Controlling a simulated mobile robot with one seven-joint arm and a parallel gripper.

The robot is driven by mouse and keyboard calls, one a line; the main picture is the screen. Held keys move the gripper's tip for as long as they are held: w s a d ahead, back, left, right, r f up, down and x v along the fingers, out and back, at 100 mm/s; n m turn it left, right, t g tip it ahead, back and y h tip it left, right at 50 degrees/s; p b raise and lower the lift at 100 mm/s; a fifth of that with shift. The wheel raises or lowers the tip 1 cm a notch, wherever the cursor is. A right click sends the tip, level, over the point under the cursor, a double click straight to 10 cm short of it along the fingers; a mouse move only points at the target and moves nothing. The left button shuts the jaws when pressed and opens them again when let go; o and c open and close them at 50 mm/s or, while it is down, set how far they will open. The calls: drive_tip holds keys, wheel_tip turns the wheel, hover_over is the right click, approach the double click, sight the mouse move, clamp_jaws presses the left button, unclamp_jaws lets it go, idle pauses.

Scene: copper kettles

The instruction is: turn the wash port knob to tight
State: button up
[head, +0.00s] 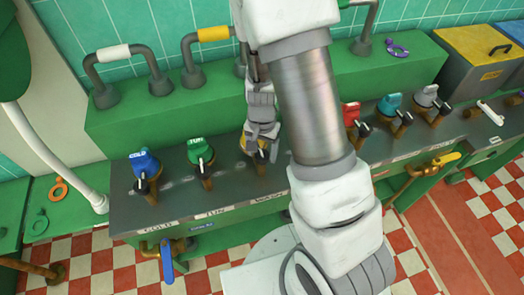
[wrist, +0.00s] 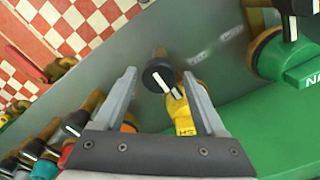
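The wash port knob has a yellow body and a black cap with a white pointer line. In the wrist view its yellow body (wrist: 180,112), lettered in black with "SH" readable, and its black cap (wrist: 158,76) show between my fingers. In the head view only a bit of the yellow knob (head: 250,146) shows below my gripper (head: 262,135), which hides most of it. My gripper (wrist: 160,78) is open, one finger on each side of the knob in the picture. I cannot tell whether either finger touches it. No tight mark is readable.
A blue knob (head: 145,163) and a green knob (head: 200,151) stand left along the grey counter. A red knob (head: 351,113), a teal knob (head: 390,104) and a grey knob (head: 426,96) stand right. Pipe handles rise from the green ledge (head: 130,125) behind.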

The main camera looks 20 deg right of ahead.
sight(262, 154)
drive_tip(key=shift+o, duration=0.3)
wheel_tip(262, 154, up, 17)
drive_tip(key=p, duration=0.3)
drive_tip(key=shift+r, duration=0.2)
idle(0.4)
